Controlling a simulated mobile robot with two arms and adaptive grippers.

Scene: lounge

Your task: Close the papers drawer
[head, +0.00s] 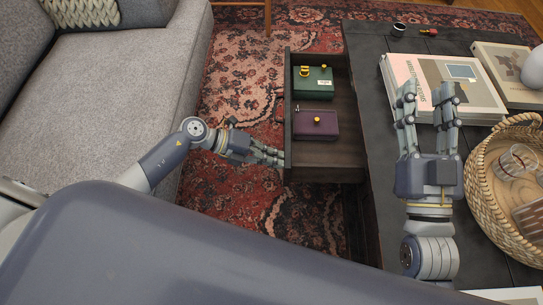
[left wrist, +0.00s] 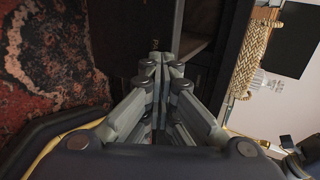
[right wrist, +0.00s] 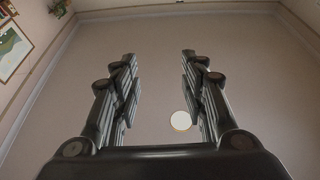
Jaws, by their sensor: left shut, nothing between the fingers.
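The dark wooden papers drawer (head: 330,167) is pulled out to the left from the dark coffee table (head: 396,215). It holds a green box (head: 313,84) with yellow items on it and a purple box (head: 316,124) with a gold knob. My left gripper (head: 283,160) is shut and empty, its tips at the outer left face of the drawer, near its near corner. In the left wrist view the closed fingertips (left wrist: 160,62) point at dark wood; I cannot tell whether they touch. My right gripper (head: 428,92) is open and empty above the tabletop.
Books (head: 392,72) lie on the tabletop, close to my right fingers. A woven basket (head: 476,193) with glassware stands at the right. A grey sofa (head: 150,75) is at the left. The patterned rug (head: 245,75) between sofa and drawer is clear.

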